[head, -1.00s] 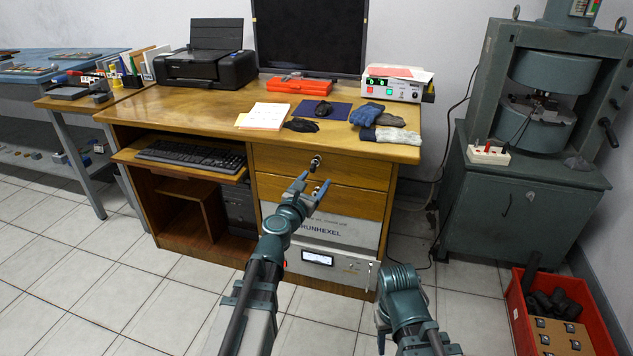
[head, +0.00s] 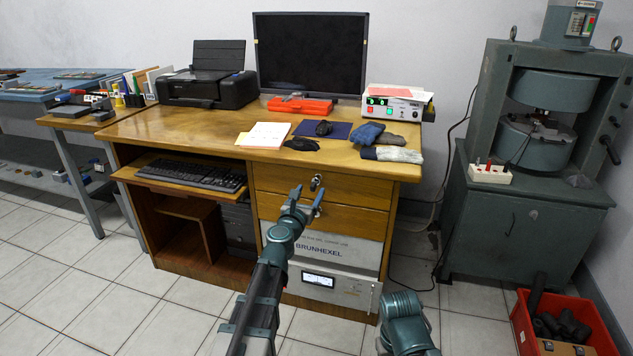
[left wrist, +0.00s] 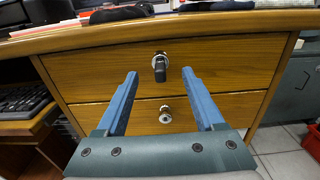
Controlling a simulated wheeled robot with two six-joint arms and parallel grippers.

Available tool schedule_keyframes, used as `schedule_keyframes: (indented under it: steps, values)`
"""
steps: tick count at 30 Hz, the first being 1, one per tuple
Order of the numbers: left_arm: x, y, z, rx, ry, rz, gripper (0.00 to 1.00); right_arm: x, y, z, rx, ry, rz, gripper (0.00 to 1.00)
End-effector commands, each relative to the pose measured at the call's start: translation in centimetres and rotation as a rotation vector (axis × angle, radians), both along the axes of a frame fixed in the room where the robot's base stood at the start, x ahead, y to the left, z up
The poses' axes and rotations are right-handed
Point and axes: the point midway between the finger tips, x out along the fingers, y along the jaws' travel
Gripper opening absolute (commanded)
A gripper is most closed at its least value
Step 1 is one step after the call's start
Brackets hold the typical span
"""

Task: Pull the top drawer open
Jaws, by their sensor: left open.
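The top drawer (head: 345,189) is a wooden front under the desk top and looks shut; it also fills the upper middle of the left wrist view (left wrist: 220,65). A lock with a dark hanging key or fob (head: 316,182) sits in its middle, seen larger in the left wrist view (left wrist: 160,68). My left gripper (head: 308,195) is open and empty in front of the drawers. In the left wrist view its blue fingers (left wrist: 159,75) point at the top drawer, one on each side of the lock, apart from it. My right arm shows at the bottom; its gripper is out of sight.
The second drawer (head: 350,216) with a round knob or lock (left wrist: 165,114) is just below. The desk top (head: 200,130) overhangs the drawers and holds papers, gloves and a monitor. A grey press (head: 540,200) and a red crate (head: 525,325) stand at right.

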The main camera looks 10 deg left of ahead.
Motion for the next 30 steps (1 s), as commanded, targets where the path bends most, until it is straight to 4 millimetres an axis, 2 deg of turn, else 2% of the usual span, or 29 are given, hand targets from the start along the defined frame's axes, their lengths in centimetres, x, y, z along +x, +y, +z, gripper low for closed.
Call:
schedule_keyframes:
  steps: [1, 3, 9, 13, 21, 30]
  values:
    - [1.1, 0.0, 0.0, 0.0, 0.0, -0.001, 0.7, 0.0, 0.0, 0.0, 0.0, 0.0, 0.0, 0.5]
    - [2.1, -0.1, 0.0, 0.0, 0.0, -0.001, 0.7, 0.0, 0.0, 0.0, 0.0, 0.0, 0.0, 0.5]
    - [4.5, -0.2, 0.0, 0.0, 0.0, -0.001, 0.7, 0.0, 0.0, 0.0, 0.0, 0.0, 0.0, 0.5]
    - [5.1, -0.2, 0.0, 0.0, 0.0, 0.0, 0.7, 0.0, 0.0, 0.0, 0.0, 0.0, 0.0, 0.5]
    - [5.1, -0.2, 0.0, 0.0, 0.0, 0.0, 0.7, 0.0, 0.0, 0.0, 0.0, 0.0, 0.0, 0.5]
    - [5.1, -0.2, 0.0, 0.0, 0.0, 0.0, 0.43, 0.0, 0.0, 0.0, 0.0, 0.0, 0.0, 0.5]
